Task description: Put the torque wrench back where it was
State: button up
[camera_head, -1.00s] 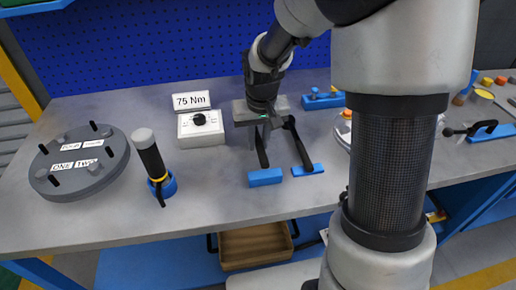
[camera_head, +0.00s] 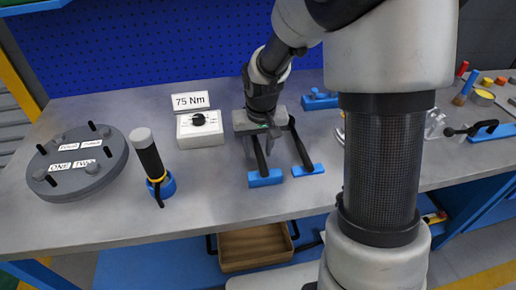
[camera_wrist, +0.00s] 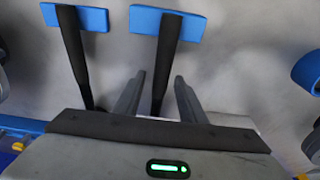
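Two long black-handled tools lie on the bench, each with its end at a blue block. The left tool (camera_head: 260,158) meets the left block (camera_head: 265,179), and the right tool (camera_head: 301,149) meets the right block (camera_head: 309,170). I cannot tell which is the torque wrench; their far ends are hidden under my gripper. In the wrist view, my gripper (camera_wrist: 158,92) is open, its fingers on either side of one black handle (camera_wrist: 165,55) with gaps showing. The other handle (camera_wrist: 75,55) lies outside the fingers, to the left.
A dial box (camera_head: 200,130) and a 75 Nm sign (camera_head: 190,101) stand left of my gripper. Further left are an upright black-handled tool (camera_head: 149,156) in a blue ring and a round flanged plate (camera_head: 78,165). A blue fixture (camera_head: 320,101) stands behind right.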

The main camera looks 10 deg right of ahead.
notch_tip(320, 180, up, 12)
jog(key=s+p, duration=0.2)
jog(key=p, duration=0.1)
jog(key=s+d+r+t, duration=0.15)
jog(key=s+r, duration=0.35)
jog(key=s, duration=0.5)
jog(key=s+d+r+t, duration=0.15)
jog(key=s+r, duration=0.25)
jog(key=s, duration=0.5)
notch_tip(320, 180, up, 18)
jog(key=p, duration=1.5)
jog(key=shift+r+t+p, duration=0.2)
jog(key=shift+t+p, duration=0.2)
